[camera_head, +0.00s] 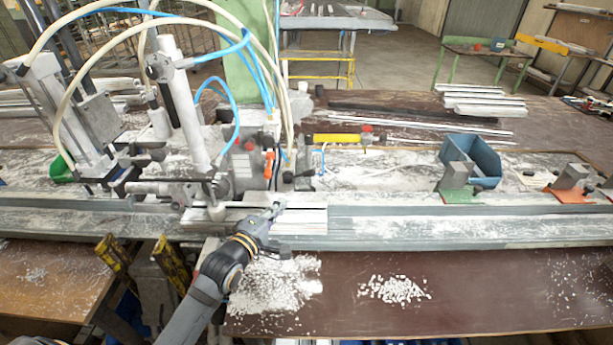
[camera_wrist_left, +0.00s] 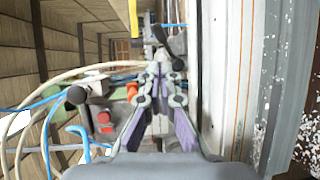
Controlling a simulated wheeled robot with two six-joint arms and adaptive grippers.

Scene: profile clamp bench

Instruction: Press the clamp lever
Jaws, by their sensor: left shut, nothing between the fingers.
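My left gripper (camera_head: 275,210) reaches in from the bottom of the head view to the front rail of the clamp bench. Its fingers are shut and empty, and they also show in the left wrist view (camera_wrist_left: 159,72). A dark-ended lever (camera_wrist_left: 160,36) lies just ahead of the fingertips in the wrist view; I cannot tell whether they touch it. Another black-knobbed lever (camera_wrist_left: 76,95) is to their left, near a red button (camera_wrist_left: 104,117). I cannot tell for certain which one is the clamp lever. My right gripper is not in view.
Pneumatic cylinders (camera_head: 180,95) with blue and white hoses stand behind and left of the gripper. A blue bin (camera_head: 472,160) sits on the bench at right. White chips (camera_head: 393,289) litter the brown front table. The rail right of the gripper is mostly clear.

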